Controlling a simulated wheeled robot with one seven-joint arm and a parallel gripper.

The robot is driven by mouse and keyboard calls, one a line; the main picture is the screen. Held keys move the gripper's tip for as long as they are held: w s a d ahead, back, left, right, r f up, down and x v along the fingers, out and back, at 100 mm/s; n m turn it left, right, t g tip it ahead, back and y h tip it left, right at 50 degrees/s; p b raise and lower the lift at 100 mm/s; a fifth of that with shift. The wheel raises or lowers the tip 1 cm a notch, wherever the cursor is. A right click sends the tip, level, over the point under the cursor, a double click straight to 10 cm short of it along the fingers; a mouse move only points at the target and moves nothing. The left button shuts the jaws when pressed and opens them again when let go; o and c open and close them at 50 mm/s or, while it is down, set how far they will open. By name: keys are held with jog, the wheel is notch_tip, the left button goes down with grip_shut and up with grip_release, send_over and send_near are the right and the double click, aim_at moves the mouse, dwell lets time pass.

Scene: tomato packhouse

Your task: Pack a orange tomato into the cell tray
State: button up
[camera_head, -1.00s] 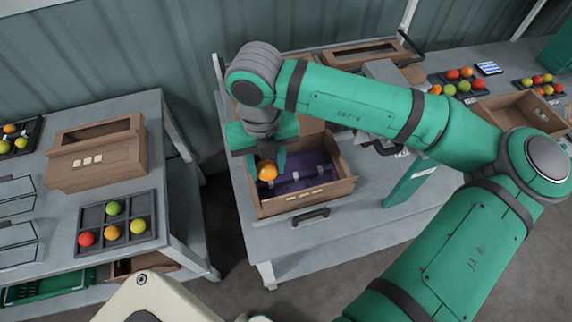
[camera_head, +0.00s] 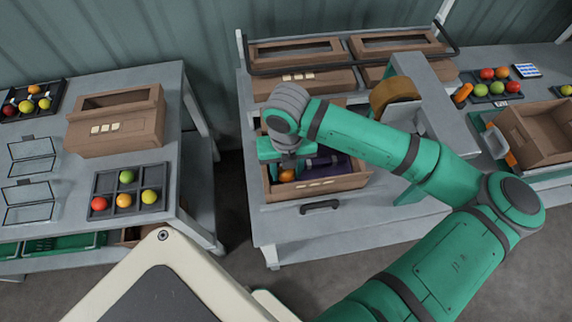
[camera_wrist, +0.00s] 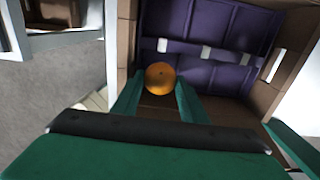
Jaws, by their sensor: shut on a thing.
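My gripper (camera_head: 286,168) is shut on an orange tomato (camera_head: 287,176), inside the left part of an open cardboard box (camera_head: 330,184). In the wrist view the orange tomato (camera_wrist: 160,78) sits between the two green fingertips (camera_wrist: 160,92), in front of the purple cell tray (camera_wrist: 215,35). The purple tray lies in the box and shows pale marks along its dividers; I cannot tell whether the tomato touches it. In the head view the purple tray (camera_head: 326,164) is partly hidden by my arm. No other tomato shows in its visible cells.
A dark tray (camera_head: 128,196) with red, orange, yellow and green tomatoes lies on the left table, beside a cardboard box (camera_head: 118,130) and clear containers (camera_head: 30,205). An open brown crate (camera_head: 535,130) stands at right.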

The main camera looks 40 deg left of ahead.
jog(key=shift+s+f, duration=0.15)
jog(key=shift+f, duration=0.75)
jog(key=shift+s+f, duration=0.1)
jog(key=shift+f, duration=0.75)
jog(key=shift+w, duration=0.1)
jog(key=o, duration=0.8)
jog(key=shift+c, duration=1.3)
jog(key=shift+r, duration=3)
